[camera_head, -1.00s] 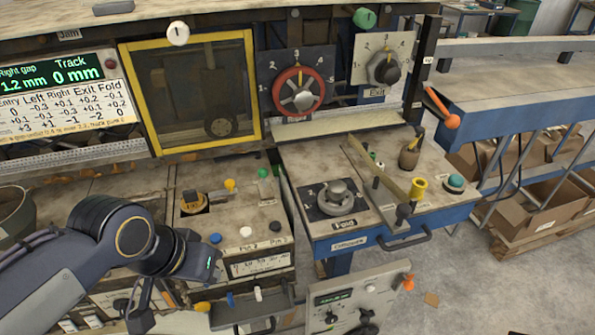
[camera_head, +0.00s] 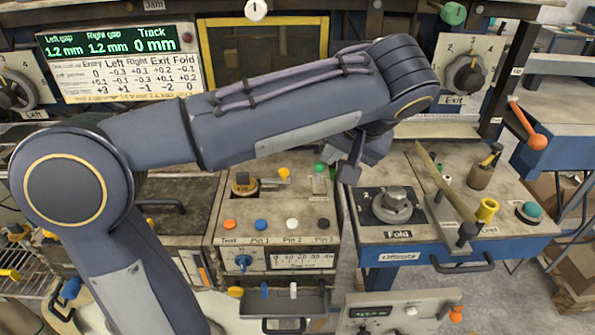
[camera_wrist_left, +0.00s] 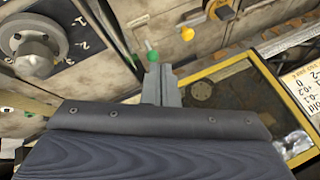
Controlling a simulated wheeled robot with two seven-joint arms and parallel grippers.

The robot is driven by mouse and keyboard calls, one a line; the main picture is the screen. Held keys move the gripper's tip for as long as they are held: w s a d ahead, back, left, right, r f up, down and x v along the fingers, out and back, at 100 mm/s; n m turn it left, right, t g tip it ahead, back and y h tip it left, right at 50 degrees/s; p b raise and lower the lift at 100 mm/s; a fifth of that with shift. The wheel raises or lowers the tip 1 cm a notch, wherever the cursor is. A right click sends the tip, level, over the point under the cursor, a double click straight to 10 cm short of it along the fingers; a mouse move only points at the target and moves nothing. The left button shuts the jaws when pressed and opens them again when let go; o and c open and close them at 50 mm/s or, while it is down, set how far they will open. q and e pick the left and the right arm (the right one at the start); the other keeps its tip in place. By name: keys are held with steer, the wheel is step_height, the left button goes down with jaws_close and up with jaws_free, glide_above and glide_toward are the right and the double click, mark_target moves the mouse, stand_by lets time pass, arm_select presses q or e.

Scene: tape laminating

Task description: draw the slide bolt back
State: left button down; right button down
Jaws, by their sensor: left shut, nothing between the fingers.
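I cannot tell for certain which fitting is the slide bolt. A small green knob (camera_head: 319,168) stands by a narrow plate at the back right corner of the pin panel, with a yellow knob (camera_head: 284,173) to its left. My left gripper (camera_head: 350,168) hangs just right of the green knob, partly hidden behind its own wrist. In the left wrist view its fingers (camera_wrist_left: 159,80) are shut and empty, with the green knob (camera_wrist_left: 152,56) just beyond their tips. I cannot tell whether they touch. The yellow knob (camera_wrist_left: 187,34) is farther off. My right gripper is not in view.
The fold dial (camera_head: 397,203) and a slanted bar (camera_head: 443,181) stand right of the gripper. The yellow-framed window (camera_head: 323,50) is behind my left arm. Coloured buttons (camera_head: 261,224) line the pin panel's front. A grey tray (camera_head: 283,303) is below it.

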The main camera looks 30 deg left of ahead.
arm_select(q)
steer(key=x, duration=0.9)
steer(key=shift+s+a+f, duration=0.1)
steer(key=shift+a+f, duration=0.1)
steer(key=shift+f, duration=0.05)
steer(key=a, duration=0.1)
steer(key=a+p, duration=0.1)
steer(key=a, duration=0.1)
steer(key=shift+s+a+f, duration=0.1)
steer(key=shift+a+f, duration=0.05)
steer(key=shift+f, duration=0.2)
steer(key=shift+a+f, duration=0.15)
steer(key=shift+a, duration=0.2)
